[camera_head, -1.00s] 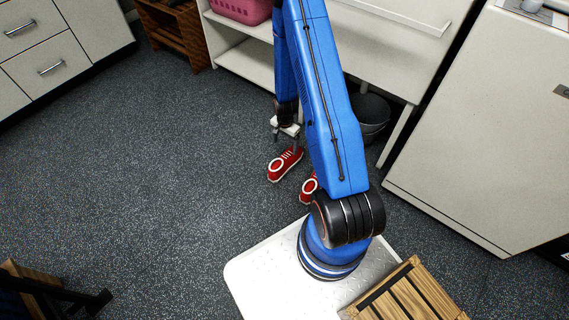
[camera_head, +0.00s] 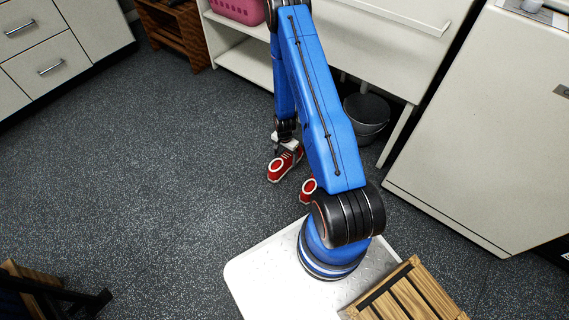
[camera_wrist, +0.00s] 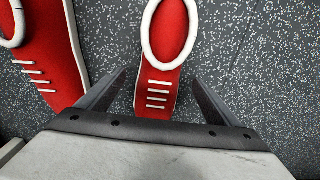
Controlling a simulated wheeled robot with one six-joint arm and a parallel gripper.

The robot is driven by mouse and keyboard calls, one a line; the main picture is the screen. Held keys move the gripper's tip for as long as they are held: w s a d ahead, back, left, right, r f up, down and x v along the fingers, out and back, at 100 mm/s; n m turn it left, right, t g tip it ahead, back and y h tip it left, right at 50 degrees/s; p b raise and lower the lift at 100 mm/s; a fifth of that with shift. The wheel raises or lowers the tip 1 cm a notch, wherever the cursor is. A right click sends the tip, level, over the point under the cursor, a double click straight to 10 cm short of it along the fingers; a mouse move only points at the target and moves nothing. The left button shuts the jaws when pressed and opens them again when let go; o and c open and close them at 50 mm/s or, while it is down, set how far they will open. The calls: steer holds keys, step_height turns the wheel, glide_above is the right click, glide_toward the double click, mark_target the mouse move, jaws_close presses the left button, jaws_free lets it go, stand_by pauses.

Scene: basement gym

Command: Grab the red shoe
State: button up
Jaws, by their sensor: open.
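Two red shoes with white soles and laces stand on the dark speckled floor. The farther red shoe (camera_head: 279,168) is beside my gripper in the head view, and the nearer red shoe (camera_head: 308,190) is partly hidden by my arm. In the wrist view, one red shoe (camera_wrist: 159,88) lies between the two fingers of my open gripper (camera_wrist: 160,82), its laces toward the gripper's palm. The fingers stand on either side of it, with floor showing in the gaps. The other red shoe (camera_wrist: 50,66) lies to the left, outside the left finger.
A dark bucket (camera_head: 366,113) stands under the white counter (camera_head: 383,55). A white cabinet (camera_head: 480,130) is at the right. A pink basket (camera_head: 237,10) sits on the shelf unit (camera_head: 243,63). A wooden crate (camera_head: 412,295) is at lower right.

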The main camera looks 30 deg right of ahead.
steer(key=shift+s+a+f, duration=0.1)
steer(key=shift+a+f, duration=0.05)
steer(key=shift+f, duration=2.15)
steer(key=c, duration=1.3)
